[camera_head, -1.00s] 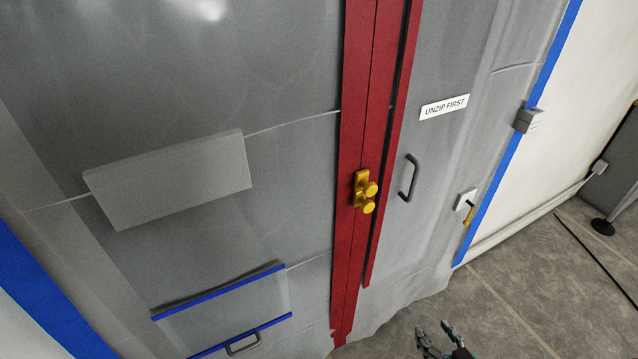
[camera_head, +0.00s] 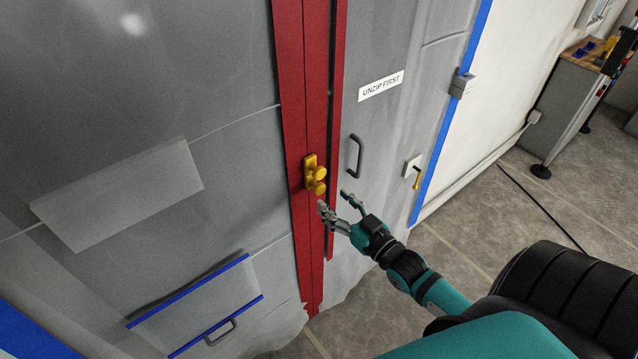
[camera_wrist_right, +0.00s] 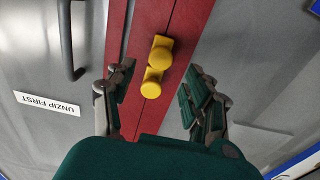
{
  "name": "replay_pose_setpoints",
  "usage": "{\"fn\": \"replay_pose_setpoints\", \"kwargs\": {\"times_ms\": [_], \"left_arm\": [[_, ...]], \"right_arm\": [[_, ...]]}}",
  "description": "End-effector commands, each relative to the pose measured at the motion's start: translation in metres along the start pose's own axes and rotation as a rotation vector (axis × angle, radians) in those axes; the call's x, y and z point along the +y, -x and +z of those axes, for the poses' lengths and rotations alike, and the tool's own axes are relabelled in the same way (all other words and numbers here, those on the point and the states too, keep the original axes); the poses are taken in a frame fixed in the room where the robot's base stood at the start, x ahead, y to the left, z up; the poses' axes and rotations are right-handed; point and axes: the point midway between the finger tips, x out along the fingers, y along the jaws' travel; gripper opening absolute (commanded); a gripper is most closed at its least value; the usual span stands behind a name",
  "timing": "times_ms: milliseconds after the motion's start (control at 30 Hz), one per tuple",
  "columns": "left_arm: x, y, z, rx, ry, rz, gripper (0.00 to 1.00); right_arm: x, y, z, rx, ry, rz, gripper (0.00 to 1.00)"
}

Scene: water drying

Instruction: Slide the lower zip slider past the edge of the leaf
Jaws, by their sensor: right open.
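Two yellow zip sliders sit together on the red zip (camera_head: 304,235) of the grey plastic sheet. The upper slider (camera_head: 319,173) is just above the lower slider (camera_head: 318,188). My right gripper (camera_head: 336,202) is open, just below and right of the lower slider. Nothing shows between its fingers in the head view. The wrist view is upside down; it shows the yellow sliders (camera_wrist_right: 155,68) between and beyond the open fingers, apart from them. Right of the zip, a grey leaf (camera_head: 375,125) carries a dark handle (camera_head: 354,157). My left gripper is not in view.
A white sign (camera_head: 380,86) reads "UNZIP FIRST".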

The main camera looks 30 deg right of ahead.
Motion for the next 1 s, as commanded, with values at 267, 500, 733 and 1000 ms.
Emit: {"fn": "replay_pose_setpoints", "kwargs": {"times_ms": [267,500,733,1000], "left_arm": [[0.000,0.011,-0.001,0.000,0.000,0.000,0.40],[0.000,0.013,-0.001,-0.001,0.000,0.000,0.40],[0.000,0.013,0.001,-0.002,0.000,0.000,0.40],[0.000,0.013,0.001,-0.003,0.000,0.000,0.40]], "right_arm": [[0.000,-0.051,-0.002,0.001,-0.001,0.000,0.53],[0.000,-0.066,0.000,-0.001,-0.001,0.000,0.53],[0.000,-0.066,0.000,-0.001,-0.001,0.000,0.53],[0.000,-0.066,0.000,0.000,-0.001,0.000,0.20]]}}
